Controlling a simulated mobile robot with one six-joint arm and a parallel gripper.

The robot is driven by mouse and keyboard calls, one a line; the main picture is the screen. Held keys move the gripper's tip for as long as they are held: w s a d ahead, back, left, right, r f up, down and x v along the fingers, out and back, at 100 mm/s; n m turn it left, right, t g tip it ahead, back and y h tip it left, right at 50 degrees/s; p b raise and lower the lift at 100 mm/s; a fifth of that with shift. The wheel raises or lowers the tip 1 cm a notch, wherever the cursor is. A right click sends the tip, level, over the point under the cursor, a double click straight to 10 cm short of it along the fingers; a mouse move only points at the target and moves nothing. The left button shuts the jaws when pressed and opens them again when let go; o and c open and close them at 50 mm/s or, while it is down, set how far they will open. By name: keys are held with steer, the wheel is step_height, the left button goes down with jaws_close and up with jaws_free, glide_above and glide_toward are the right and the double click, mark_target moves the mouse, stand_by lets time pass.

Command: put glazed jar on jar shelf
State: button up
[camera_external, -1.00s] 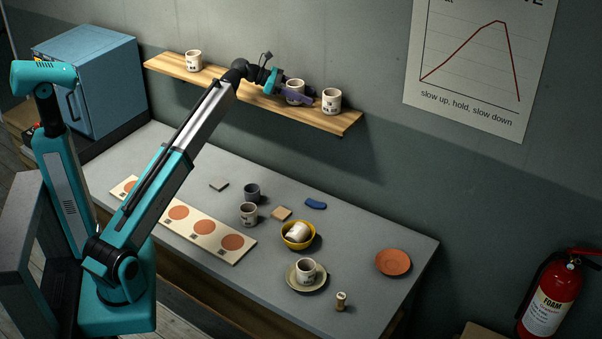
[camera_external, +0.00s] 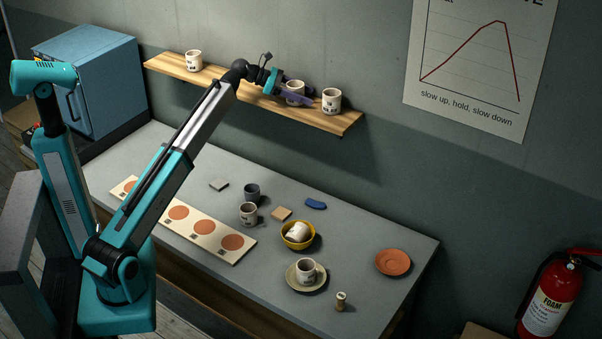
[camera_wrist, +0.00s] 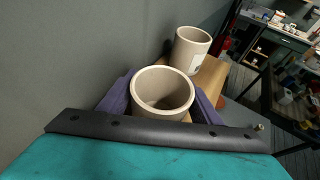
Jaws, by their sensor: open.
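My gripper (camera_external: 296,96) has purple fingers and is at the jar shelf (camera_external: 230,84), a wooden board on the wall. A cream jar (camera_external: 294,87) stands upright on the shelf between the fingers. In the wrist view this jar (camera_wrist: 163,92) shows its open, empty mouth, with a finger on each side; the fingers are open, and whether either touches it is unclear. The jar's lower part is hidden. Another cream jar (camera_external: 331,101) stands just right of it, also in the wrist view (camera_wrist: 191,50). A third cream jar (camera_external: 194,61) stands near the shelf's left end.
On the grey table (camera_external: 365,247) below are a dark cup (camera_external: 252,192), a cream cup (camera_external: 249,214), a yellow bowl (camera_external: 290,239) holding a tipped cup, a cup on a saucer (camera_external: 293,279) and an orange plate (camera_external: 393,262). Shelf space is free between the left and middle jars.

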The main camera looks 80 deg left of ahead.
steer(key=b+v, duration=0.2)
steer(key=v, duration=0.9)
steer(key=shift+s+a+r, duration=0.1)
steer(key=shift+s+r, duration=0.1)
steer(key=shift+s, duration=0.2)
steer(key=shift+r, duration=0.1)
